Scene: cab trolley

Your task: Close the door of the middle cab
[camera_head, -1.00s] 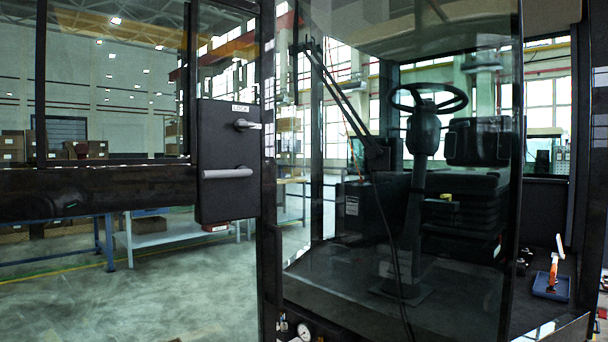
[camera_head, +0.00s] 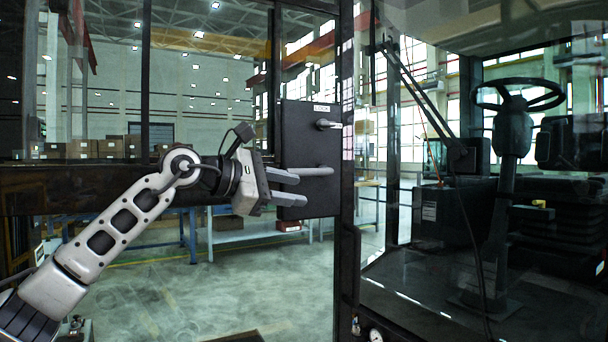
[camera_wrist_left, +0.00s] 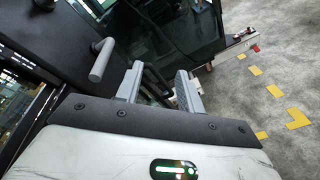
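The cab door stands open, swung out to the left. Its dark lock panel (camera_head: 300,140) carries a grey lever handle (camera_head: 318,171) and a smaller lock knob (camera_head: 327,124) above it. My left gripper (camera_head: 297,189) is open and empty, just left of the panel, its upper finger close to the handle's level. In the left wrist view the handle (camera_wrist_left: 102,60) lies to the left of both fingers of the gripper (camera_wrist_left: 160,72), not between them. I cannot tell whether a finger touches it. My right gripper is in neither view.
The cab interior is at right, with a steering wheel (camera_head: 519,94) and a seat (camera_head: 565,205) behind glass. A dark door rail (camera_head: 60,190) runs left behind my arm. A workbench (camera_head: 240,234) stands behind; grey floor lies open below. Yellow floor markings (camera_wrist_left: 275,91) show in the wrist view.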

